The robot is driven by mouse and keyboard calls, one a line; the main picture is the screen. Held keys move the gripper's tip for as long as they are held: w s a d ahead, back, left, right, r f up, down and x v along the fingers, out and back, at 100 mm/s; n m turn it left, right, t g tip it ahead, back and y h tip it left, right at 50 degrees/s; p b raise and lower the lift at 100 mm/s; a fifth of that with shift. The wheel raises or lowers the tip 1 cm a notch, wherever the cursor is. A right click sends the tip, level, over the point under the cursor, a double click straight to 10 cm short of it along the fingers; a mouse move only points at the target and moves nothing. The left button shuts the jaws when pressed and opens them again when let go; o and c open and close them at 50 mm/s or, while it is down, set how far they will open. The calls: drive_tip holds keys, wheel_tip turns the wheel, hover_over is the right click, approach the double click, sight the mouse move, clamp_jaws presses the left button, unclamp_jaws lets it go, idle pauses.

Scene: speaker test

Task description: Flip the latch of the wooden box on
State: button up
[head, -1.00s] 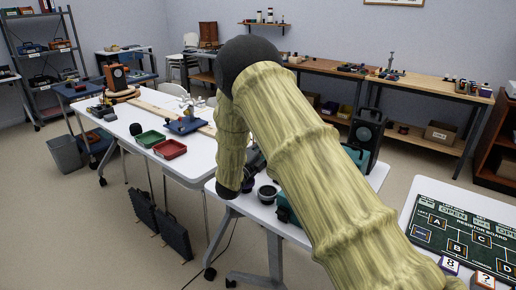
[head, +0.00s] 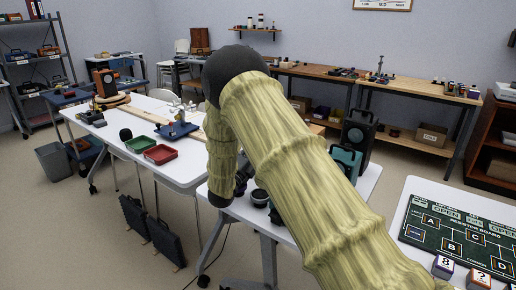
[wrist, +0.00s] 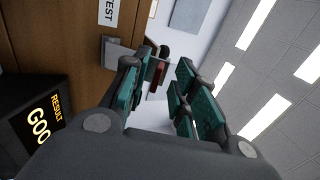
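In the wrist view, a brown wooden box (wrist: 62,42) fills the upper left, with a white label ending in "TEST". A pale grey plate (wrist: 117,50), possibly the latch's mount, is on its face beside the left finger. I cannot make out the latch or its position. My gripper (wrist: 157,98) is open, its teal fingers apart with no object clearly held. A dark knob and a red-brown piece (wrist: 157,73) show between the fingers, apparently beyond them. In the head view, teal parts that look like my gripper (head: 346,162) show beside my arm, which hides most of the box.
A black display (wrist: 40,120) reading "RESULT GOO…" is close at the lower left of the wrist view. In the head view, a black speaker (head: 360,133) stands behind the teal parts. A green resistor board (head: 462,235) lies on the right table. A dark round cup (head: 260,197) is left of my arm.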

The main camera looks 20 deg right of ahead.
drive_tip(key=v, duration=1.2)
idle(0.3)
